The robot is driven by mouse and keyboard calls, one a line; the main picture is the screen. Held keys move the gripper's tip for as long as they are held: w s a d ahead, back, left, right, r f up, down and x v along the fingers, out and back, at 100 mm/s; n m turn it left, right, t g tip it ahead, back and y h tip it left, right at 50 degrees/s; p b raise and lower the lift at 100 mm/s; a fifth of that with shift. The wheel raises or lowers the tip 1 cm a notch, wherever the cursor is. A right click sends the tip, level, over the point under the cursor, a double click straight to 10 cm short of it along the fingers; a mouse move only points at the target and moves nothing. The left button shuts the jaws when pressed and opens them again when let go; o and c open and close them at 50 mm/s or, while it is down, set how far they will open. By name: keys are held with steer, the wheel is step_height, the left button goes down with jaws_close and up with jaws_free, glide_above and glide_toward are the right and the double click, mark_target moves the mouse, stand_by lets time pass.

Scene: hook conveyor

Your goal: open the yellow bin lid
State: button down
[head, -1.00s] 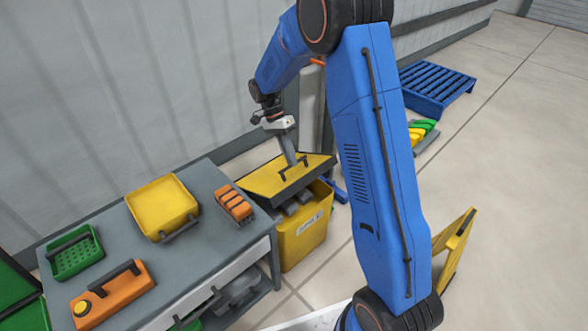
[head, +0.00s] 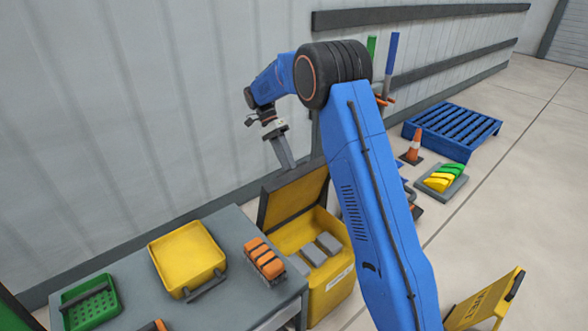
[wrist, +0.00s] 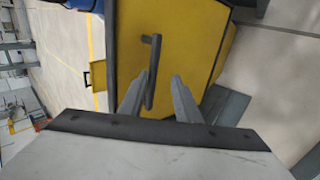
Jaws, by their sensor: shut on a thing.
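The yellow bin (head: 335,290) stands right of the workbench. My gripper (head: 291,168) is at the lid's upper edge in the head view. In the wrist view, the fingers of my gripper (wrist: 159,80) lie on either side of the dark bar handle (wrist: 153,65) on the yellow lid face (wrist: 188,35). It is shut on that handle. The handle is hidden in the head view.
Grey blocks (head: 328,242) sit in the bin. The grey bench (head: 235,228) holds a yellow tray (head: 187,257), orange pieces (head: 263,258) and a green basket (head: 90,303). A yellow floor sign (head: 485,303) stands at the lower right. The corrugated wall is behind.

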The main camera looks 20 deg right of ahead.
steer(key=w+a+f+g, duration=0.1)
steer(key=w+a+f, duration=0.2)
steer(key=w, duration=0.3)
steer(key=shift+w+a, duration=0.2)
steer(key=shift+w, duration=0.1)
steer(key=shift+g+h, duration=0.3)
steer(key=c, duration=1.2)
jaws_free()
steer(key=shift+w+f, duration=0.1)
steer(key=shift+f, duration=0.05)
